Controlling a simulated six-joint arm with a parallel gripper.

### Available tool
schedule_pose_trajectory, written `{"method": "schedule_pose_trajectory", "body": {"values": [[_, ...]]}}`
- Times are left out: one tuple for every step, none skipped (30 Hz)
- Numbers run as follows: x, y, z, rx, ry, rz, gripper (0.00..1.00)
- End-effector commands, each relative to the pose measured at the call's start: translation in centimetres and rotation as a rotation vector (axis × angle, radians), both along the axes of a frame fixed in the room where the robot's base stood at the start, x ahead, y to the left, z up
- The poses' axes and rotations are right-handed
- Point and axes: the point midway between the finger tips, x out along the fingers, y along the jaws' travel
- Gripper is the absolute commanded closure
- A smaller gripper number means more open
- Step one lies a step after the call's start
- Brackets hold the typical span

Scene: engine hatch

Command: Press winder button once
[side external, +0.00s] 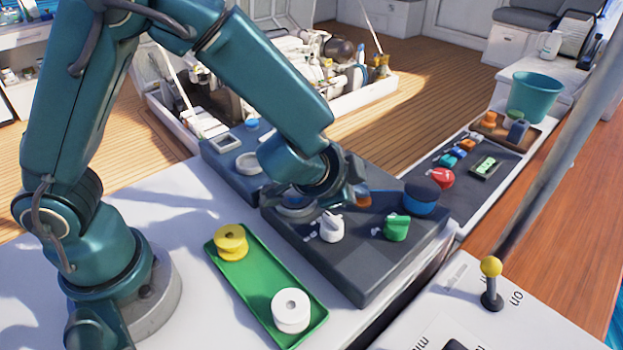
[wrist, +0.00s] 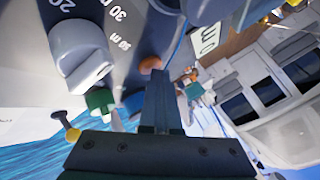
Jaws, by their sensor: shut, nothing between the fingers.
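An orange-brown round button (side external: 364,199) sits on the dark control panel (side external: 375,272), partly hidden by my gripper in the side view. It also shows in the wrist view (wrist: 150,63), just past the fingertips. I take it as the winder button; no label for it is readable. My gripper (side external: 352,193) is shut and empty, low over the panel's back part beside the button. Its closed fingers (wrist: 156,78) point at the button in the wrist view. Whether they touch it I cannot tell.
A white knob (side external: 331,228), a green knob (side external: 397,228) and a blue-topped dark cylinder (side external: 421,197) stand on the panel. A green tray (side external: 262,290) holds a yellow spool (side external: 231,243) and a white spool (side external: 291,310). A yellow-tipped lever (side external: 491,268) stands at front right.

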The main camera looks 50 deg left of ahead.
Motion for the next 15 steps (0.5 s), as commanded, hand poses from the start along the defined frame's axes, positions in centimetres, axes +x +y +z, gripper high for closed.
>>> {"method": "schedule_pose_trajectory", "body": {"values": [[0.0, 0.0, -0.1, 0.001, 0.002, 0.000, 1.00], [0.0, 0.0, -0.1, 0.001, 0.002, 0.000, 1.00], [0.0, 0.0, -0.1, 0.001, 0.002, 0.000, 1.00], [0.0, 0.0, -0.1, 0.001, 0.002, 0.000, 1.00], [0.0, 0.0, -0.1, 0.001, 0.002, 0.000, 1.00], [0.0, 0.0, -0.1, 0.001, 0.002, 0.000, 1.00], [0.0, 0.0, -0.1, 0.001, 0.002, 0.000, 1.00], [0.0, 0.0, 0.0, 0.000, 0.002, 0.001, 1.00], [0.0, 0.0, 0.0, 0.000, 0.002, 0.001, 1.00], [0.0, 0.0, 0.1, 0.001, 0.002, 0.001, 1.00], [0.0, 0.0, 0.2, 0.000, 0.001, 0.002, 1.00], [0.0, 0.1, 0.4, 0.000, 0.001, 0.003, 1.00], [0.0, 0.1, 0.6, 0.001, 0.000, 0.003, 1.00], [0.0, 0.1, 0.8, 0.000, 0.000, 0.004, 1.00], [0.0, 0.1, 1.1, -0.001, -0.001, 0.004, 1.00]]}}
